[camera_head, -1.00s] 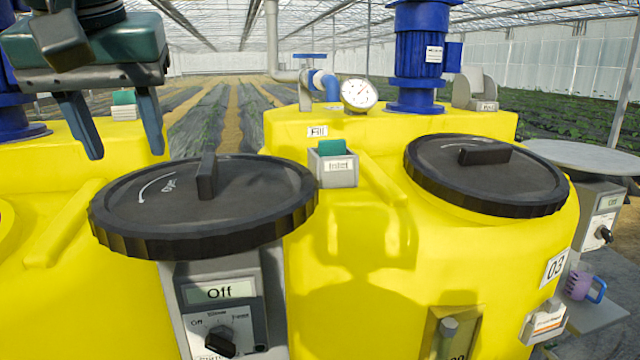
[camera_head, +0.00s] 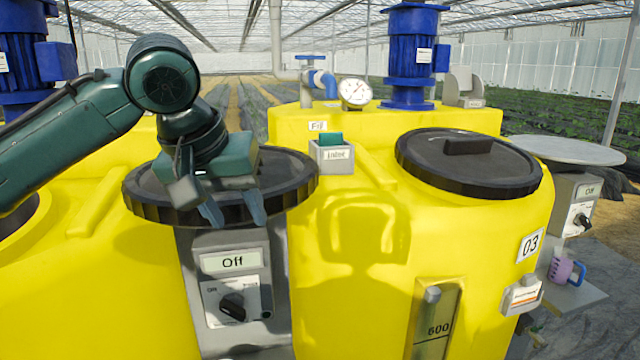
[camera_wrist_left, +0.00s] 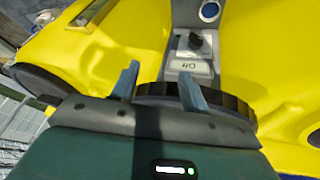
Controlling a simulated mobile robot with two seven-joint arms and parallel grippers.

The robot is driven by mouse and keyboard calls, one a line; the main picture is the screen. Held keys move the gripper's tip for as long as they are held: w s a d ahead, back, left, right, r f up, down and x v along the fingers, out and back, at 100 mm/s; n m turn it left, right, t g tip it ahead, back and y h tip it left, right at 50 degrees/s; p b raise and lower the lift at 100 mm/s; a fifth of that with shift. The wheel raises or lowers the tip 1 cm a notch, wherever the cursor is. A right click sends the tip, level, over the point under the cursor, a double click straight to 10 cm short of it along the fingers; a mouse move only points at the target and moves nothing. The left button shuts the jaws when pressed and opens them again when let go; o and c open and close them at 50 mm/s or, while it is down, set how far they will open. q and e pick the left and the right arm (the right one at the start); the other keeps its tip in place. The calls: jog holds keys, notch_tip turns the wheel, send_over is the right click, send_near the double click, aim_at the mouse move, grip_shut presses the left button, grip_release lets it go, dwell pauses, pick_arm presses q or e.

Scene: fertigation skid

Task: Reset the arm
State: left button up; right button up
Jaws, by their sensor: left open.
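My left arm comes in from the left in the head view. My left gripper (camera_head: 238,214) is open and empty, in front of the black round lid (camera_head: 293,180) with its two fingers pointing down. In the left wrist view the gripper's two blue-grey fingers (camera_wrist_left: 157,85) stand apart with nothing between them, and part of the lid (camera_wrist_left: 160,95) shows between them. The grey control box (camera_head: 232,285) below the lid reads "Off" and has a black knob (camera_head: 232,306). My right gripper is in neither view.
A second yellow tank (camera_head: 370,300) marked 03 has a black lid (camera_head: 468,165) and a blue motor (camera_head: 408,55). A gauge (camera_head: 355,92) and the grey inlet box (camera_head: 331,154) stand behind. A purple mug (camera_head: 562,270) sits on a shelf at right.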

pick_arm(q)
jog(key=w+d+f+m+t+h, duration=0.1)
jog(key=d+f+h, duration=0.3)
jog(key=f, duration=1)
jog(key=d+f+m+t+h, duration=0.1)
jog(key=d+f+h, duration=0.35)
jog(key=f, duration=1.05)
jog(key=s+a+f+t+y, duration=0.1)
jog(key=s+a+f+y, duration=0.3)
jog(key=s+f, duration=0.6)
jog(key=s+a+f+t+y, duration=0.2)
jog(key=s+a+f+y, duration=0.2)
jog(key=s+a+f, duration=0.5)
jog(key=shift+s+f, duration=0.6)
jog(key=shift+f, duration=0.25)
